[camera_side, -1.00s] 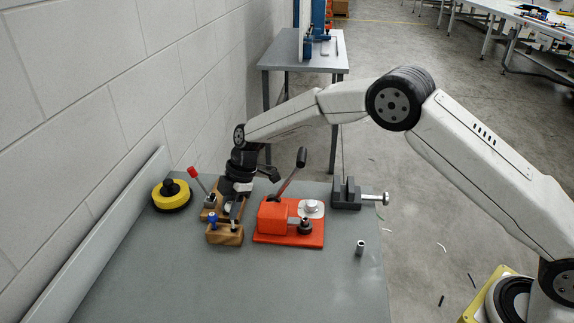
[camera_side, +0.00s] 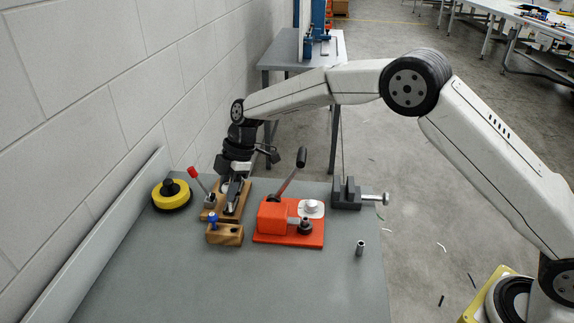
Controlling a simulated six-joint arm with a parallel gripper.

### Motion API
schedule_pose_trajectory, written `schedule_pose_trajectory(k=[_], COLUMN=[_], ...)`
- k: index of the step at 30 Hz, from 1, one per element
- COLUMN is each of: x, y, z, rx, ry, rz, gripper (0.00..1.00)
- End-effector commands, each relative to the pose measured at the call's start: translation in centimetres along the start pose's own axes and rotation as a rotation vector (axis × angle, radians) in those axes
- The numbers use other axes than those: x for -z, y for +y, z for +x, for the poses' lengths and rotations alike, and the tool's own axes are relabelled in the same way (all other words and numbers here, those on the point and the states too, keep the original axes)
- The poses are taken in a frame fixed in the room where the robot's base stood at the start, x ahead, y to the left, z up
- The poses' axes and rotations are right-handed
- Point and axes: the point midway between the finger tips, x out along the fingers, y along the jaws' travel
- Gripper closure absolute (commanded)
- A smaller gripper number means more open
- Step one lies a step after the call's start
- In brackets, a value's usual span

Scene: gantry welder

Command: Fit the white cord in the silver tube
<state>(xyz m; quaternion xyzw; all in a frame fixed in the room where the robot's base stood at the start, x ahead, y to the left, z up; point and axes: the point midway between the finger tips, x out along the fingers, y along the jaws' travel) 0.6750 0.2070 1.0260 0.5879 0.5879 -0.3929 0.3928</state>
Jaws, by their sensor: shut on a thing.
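A short silver tube (camera_side: 360,248) stands upright on the bench near its right front part, apart from everything else. My gripper (camera_side: 233,203) points down over the wooden board at the left, just behind a small wooden block with a blue knob. Its fingers are closed, but what is between them is too small and hidden to make out. I cannot clearly pick out the white cord. A small white round thing (camera_side: 312,205) lies on a white pad at the orange fixture; I cannot tell what it is.
The orange fixture (camera_side: 272,216) with a raised lever stands right of my gripper. The wooden block (camera_side: 224,235), a red-handled lever (camera_side: 199,183) and a yellow spool (camera_side: 171,195) are at left. The front bench (camera_side: 240,290) is clear.

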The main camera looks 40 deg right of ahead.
Motion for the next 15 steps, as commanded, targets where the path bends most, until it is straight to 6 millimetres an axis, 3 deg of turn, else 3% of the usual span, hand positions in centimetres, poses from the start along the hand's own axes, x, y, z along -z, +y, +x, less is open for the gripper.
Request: schedule_pose_trajectory(k=[8,15], x=[0.4,1.6], y=[0.1,0.1], z=[-0.9,-3.9], rx=[-0.003,-0.003], ry=[0.001,0.001], rz=[-0.002,-0.002], gripper=[1.00,1.00])
